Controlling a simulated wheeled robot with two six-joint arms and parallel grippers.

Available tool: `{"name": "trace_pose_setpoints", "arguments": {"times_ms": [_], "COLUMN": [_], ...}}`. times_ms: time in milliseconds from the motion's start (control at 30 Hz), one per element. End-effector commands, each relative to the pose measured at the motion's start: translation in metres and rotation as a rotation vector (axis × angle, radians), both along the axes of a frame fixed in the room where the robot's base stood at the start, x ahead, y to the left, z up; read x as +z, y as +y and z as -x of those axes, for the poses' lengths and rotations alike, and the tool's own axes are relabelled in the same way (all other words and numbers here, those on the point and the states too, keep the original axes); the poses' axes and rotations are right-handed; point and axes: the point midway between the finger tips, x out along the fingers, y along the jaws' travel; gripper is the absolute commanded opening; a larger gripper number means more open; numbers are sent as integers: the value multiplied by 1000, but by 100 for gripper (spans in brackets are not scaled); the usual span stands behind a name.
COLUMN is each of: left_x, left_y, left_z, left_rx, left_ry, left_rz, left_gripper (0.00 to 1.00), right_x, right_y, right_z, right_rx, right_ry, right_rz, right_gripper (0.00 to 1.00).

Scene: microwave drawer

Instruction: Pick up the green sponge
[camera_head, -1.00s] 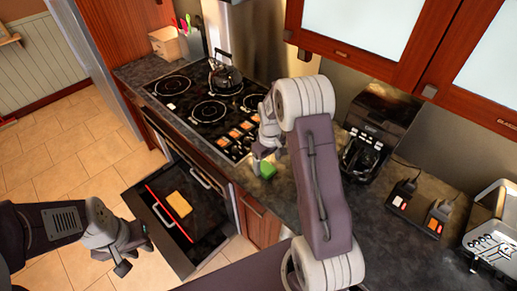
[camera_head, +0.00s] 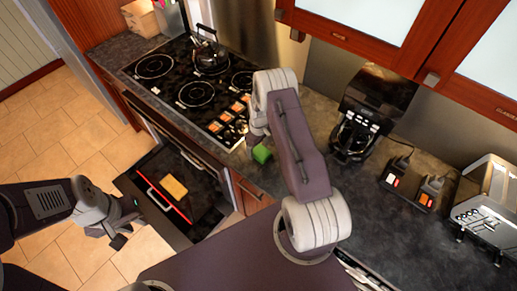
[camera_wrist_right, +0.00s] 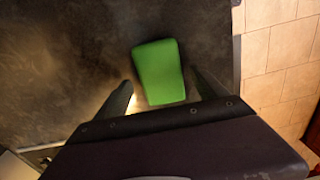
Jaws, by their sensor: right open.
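The green sponge (camera_head: 262,155) lies on the dark countertop near its front edge, just right of the cooktop. In the right wrist view the sponge (camera_wrist_right: 159,72) sits ahead of and between the two spread fingers of my right gripper (camera_wrist_right: 162,92). That gripper is open and holds nothing. In the head view my right arm largely hides its fingers. My left gripper (camera_head: 121,236) hangs over the floor at the left, in front of the open drawer, away from the sponge. Its fingers look apart, with nothing seen between them.
The open drawer (camera_head: 150,207) holds a yellow-orange piece (camera_head: 173,188). A kettle (camera_head: 210,58) stands on the black cooktop (camera_head: 172,92). A coffee machine (camera_head: 362,118), a power strip (camera_head: 407,187) and a toaster (camera_head: 487,205) stand on the counter at the right. Red-brown cabinets hang above.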

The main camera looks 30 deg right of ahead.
Motion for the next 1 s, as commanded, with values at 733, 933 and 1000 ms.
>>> {"name": "trace_pose_setpoints", "arguments": {"times_ms": [733,933,1000], "left_x": [2,0,-4], "left_y": [0,0,0], "left_z": [1,1,1], "left_rx": [0,0,0], "left_ry": [1,1,1], "left_rz": [0,0,0], "left_gripper": [27,27,27], "right_x": [-10,-6,-1], "right_y": [0,0,0], "right_z": [0,-1,-1], "right_rx": [0,0,0], "right_ry": [-1,-3,-3], "right_rz": [1,1,1], "right_gripper": [18,18,18]}}
